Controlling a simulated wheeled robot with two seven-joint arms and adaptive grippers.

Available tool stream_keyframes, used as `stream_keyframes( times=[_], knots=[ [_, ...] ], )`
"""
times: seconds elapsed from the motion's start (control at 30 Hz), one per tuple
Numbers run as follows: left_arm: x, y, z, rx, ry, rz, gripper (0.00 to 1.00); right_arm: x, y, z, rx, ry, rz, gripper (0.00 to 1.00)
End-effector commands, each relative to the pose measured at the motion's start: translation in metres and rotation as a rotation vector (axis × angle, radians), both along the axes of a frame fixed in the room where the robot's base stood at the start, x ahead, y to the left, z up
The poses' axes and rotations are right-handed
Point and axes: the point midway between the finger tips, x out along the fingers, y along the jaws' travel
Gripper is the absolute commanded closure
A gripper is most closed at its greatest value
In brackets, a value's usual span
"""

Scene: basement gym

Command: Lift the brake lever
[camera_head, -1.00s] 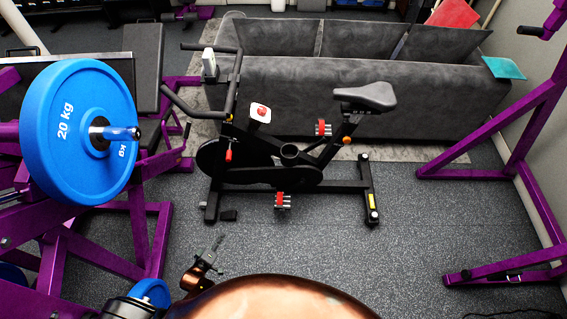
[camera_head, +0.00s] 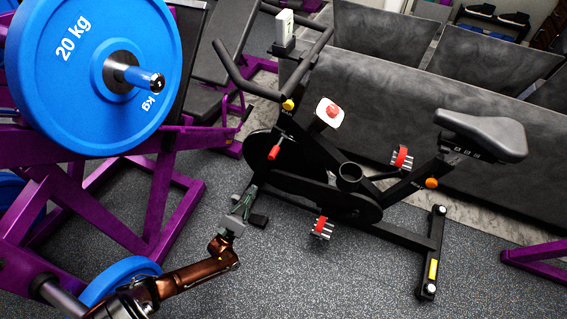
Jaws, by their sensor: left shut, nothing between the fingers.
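The black exercise bike (camera_head: 345,185) stands on the floor in the middle of the view. A small red lever (camera_head: 274,152) sticks out at the front of its frame, above the flywheel cover. A red knob on a white plate (camera_head: 328,112) sits higher on the frame. I cannot tell for certain which of these is the brake lever. My left gripper (camera_head: 249,193) is shut and empty, in front of the bike's lower front end. In the picture it is below the red lever and apart from it. My right gripper is not in view.
A purple rack (camera_head: 150,210) with a large blue 20 kg plate (camera_head: 60,75) stands at the left, close to my left arm. A grey sofa (camera_head: 400,100) is behind the bike. Another purple frame (camera_head: 535,252) is at the right edge.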

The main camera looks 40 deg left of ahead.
Motion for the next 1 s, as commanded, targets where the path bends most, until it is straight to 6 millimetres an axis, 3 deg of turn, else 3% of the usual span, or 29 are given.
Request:
stream_keyframes(
  times=[0.37,0.83,1.0],
  knots=[
    [0.009,0.0,0.007,0.004,0.0,0.002,1.0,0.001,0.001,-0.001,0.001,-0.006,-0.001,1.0],
    [0.083,0.001,0.058,0.003,0.001,0.0,1.0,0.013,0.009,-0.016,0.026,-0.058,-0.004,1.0],
    [0.087,-0.006,0.082,0.003,0.002,0.001,1.0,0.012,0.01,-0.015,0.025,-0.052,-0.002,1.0]
  ],
)
